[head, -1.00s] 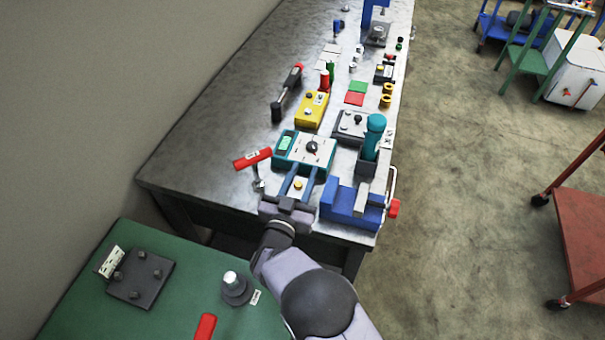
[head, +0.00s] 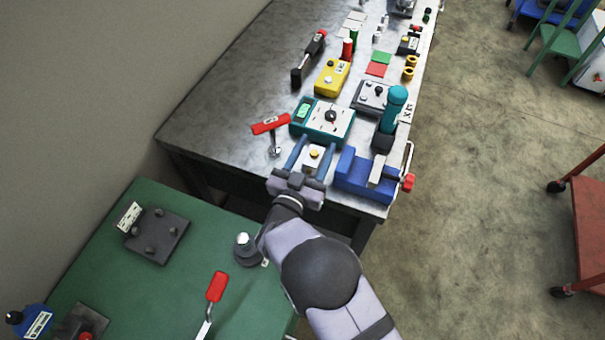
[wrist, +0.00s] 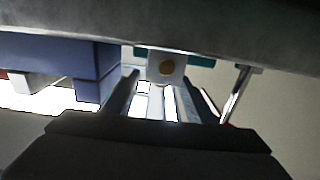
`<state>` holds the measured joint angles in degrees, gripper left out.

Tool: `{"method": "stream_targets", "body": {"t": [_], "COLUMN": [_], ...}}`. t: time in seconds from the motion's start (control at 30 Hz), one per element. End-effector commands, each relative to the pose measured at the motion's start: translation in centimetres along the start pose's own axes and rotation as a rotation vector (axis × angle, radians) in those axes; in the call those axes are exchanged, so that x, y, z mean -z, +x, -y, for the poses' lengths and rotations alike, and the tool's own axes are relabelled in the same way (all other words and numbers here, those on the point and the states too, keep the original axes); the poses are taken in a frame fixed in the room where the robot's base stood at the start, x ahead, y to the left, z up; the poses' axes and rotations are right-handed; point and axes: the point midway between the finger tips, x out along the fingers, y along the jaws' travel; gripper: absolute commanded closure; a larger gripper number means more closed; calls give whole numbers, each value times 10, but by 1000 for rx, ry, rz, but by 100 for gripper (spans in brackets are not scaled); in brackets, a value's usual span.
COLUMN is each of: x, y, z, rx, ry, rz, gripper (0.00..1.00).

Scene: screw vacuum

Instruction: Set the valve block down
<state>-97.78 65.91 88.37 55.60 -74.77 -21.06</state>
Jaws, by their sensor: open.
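The valve block (head: 313,158), a small pale block with a round brass-yellow fitting, stands near the front edge of the grey metal bench (head: 225,100). It appears to rest on the bench, though its underside is hidden. My gripper (head: 315,147) is open, its two long fingers spread on either side of the block. In the wrist view the block (wrist: 166,66) shows in the gap beyond the gripper palm, with pale space along both sides.
A teal meter box (head: 322,118) sits just behind the fingertips. A blue vise (head: 362,178) stands close on the right, and a red-handled tool (head: 270,124) on the left. A green table (head: 110,285) lies at lower left.

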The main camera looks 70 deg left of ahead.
Motion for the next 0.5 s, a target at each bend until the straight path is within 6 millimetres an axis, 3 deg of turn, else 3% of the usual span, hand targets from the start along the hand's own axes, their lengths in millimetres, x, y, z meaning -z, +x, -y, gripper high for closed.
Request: {"method": "stream_targets", "body": {"t": [0.2,0.5], "x": [-2,-1], "y": [-44,-81], "z": [2,1], "rx": [4,2], "ry": [1,1], "rz": [0,0], "gripper": [50,50]}}
